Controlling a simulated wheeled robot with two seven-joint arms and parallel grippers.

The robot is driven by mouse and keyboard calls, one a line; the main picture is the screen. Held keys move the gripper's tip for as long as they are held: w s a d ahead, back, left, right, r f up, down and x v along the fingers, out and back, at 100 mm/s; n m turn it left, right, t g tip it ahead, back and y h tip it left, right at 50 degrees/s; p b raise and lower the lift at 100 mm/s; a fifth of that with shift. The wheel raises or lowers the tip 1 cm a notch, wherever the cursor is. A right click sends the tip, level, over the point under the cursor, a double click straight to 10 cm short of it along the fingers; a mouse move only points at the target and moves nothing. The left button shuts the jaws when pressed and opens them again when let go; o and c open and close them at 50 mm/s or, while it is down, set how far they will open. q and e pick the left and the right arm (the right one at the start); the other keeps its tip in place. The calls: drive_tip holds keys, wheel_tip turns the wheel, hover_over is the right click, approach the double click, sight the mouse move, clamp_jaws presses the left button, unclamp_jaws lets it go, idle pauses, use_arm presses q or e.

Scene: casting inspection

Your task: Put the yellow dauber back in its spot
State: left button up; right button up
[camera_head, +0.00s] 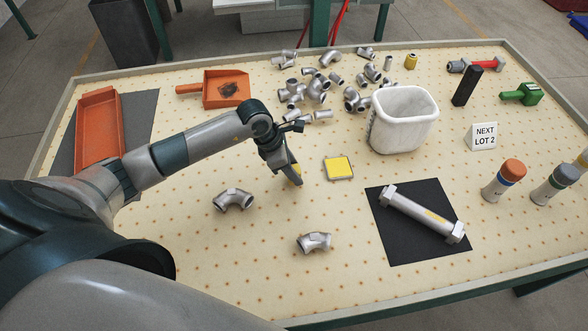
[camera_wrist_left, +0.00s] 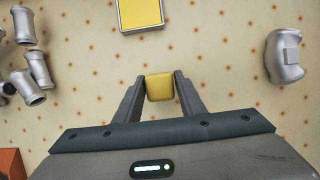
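My left gripper (camera_head: 294,176) is over the middle of the table, pointing down, left of a square yellow pad in a grey frame (camera_head: 338,167). Its fingers (camera_wrist_left: 159,88) are shut on a yellow piece with rounded edges, which I take to be the yellow dauber (camera_wrist_left: 159,86). In the head view only a bit of its yellow shows beside the finger; the rest is hidden. The pad also shows at the top of the left wrist view (camera_wrist_left: 140,12). An orange-capped dauber (camera_head: 503,181) and a grey-capped dauber (camera_head: 554,184) stand at the right. My right gripper is not in view.
A black mat (camera_head: 400,248) holds a metal bar (camera_head: 424,213). A white bin (camera_head: 403,122), a "NEXT LOT 2" sign (camera_head: 483,136), several loose fittings (camera_head: 318,87) and a small yellow item (camera_head: 411,62) stand farther back.

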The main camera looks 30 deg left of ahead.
use_arm(q)
drive_tip(key=shift+o, duration=0.8)
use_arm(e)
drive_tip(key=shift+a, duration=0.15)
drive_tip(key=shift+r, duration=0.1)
use_arm(q)
drive_tip(key=b+v, duration=0.3)
drive_tip(key=v, duration=0.1)
drive_tip(key=shift+a+r, duration=0.15)
use_arm(e)
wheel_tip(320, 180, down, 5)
drive_tip(key=b, duration=0.2)
use_arm(q)
drive_tip(key=b+v, duration=0.1)
drive_tip(key=v, duration=1.2)
drive_tip(key=shift+d, duration=0.2)
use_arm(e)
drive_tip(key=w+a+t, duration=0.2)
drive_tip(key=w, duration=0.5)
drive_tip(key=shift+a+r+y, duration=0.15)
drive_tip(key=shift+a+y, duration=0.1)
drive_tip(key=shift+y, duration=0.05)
use_arm(q)
drive_tip(key=shift+s, duration=0.1)
